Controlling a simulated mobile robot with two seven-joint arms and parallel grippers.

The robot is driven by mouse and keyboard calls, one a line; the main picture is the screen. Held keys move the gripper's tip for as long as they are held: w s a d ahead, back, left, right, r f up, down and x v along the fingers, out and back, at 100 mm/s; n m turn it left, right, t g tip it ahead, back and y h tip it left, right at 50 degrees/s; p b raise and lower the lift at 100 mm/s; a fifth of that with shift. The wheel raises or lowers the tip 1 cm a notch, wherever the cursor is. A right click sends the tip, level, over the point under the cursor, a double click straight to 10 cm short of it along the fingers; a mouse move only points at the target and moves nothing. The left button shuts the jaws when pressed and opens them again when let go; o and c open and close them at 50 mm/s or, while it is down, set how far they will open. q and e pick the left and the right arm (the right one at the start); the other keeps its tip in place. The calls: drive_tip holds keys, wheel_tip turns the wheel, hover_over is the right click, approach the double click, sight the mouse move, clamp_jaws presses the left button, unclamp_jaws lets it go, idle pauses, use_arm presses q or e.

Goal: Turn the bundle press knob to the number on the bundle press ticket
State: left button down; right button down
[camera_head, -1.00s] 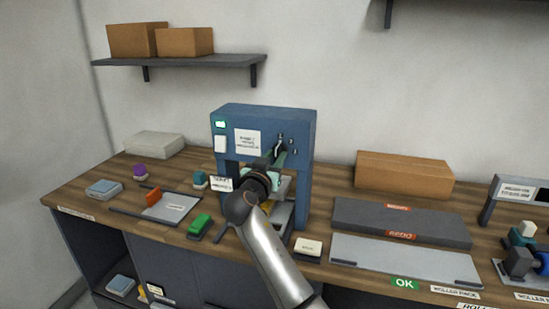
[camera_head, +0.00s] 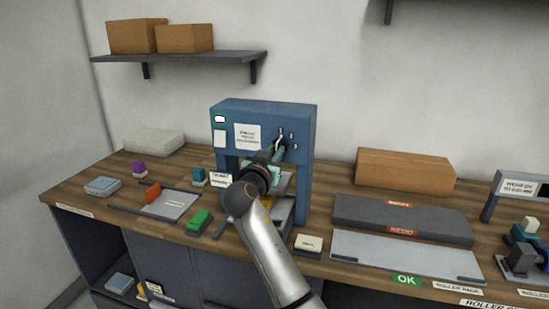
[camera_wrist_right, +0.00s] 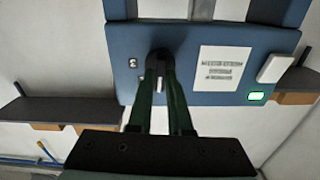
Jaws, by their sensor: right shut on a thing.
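The blue bundle press (camera_head: 308,120) stands on the bench, with a white paper (camera_head: 247,137) on its front. Its dark knob (camera_wrist_right: 159,60) shows in the wrist view, upside down, between the green fingers of my right gripper (camera_wrist_right: 160,76). The gripper is shut on the knob. In the head view my right gripper (camera_head: 277,150) reaches the press front and mostly hides the knob. Small number marks (camera_head: 291,136) sit around the knob. A white card (camera_head: 220,180), seemingly lettered as a ticket, stands at the press's lower left; its number is too small to read. My left gripper is out of view.

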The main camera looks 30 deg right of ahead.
use_arm(q)
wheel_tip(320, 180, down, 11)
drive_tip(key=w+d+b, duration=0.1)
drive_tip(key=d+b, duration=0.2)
drive_tip(key=b, duration=1.2)
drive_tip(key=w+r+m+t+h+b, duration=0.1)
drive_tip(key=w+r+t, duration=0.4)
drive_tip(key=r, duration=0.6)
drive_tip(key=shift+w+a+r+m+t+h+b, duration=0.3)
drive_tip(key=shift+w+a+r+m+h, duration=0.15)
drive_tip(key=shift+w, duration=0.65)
use_arm(e)
drive_tip(key=shift+s+d+f+m, duration=0.1)
drive_tip(key=shift+m, duration=4.25)
drive_tip(key=shift+s+d+f+m, duration=0.1)
drive_tip(key=shift+m, duration=4.25)
drive_tip(key=c, duration=0.8)
unclamp_jaws()
drive_tip(key=shift+c, duration=0.2)
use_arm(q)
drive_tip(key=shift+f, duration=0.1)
use_arm(e)
drive_tip(key=shift+a, duration=0.1)
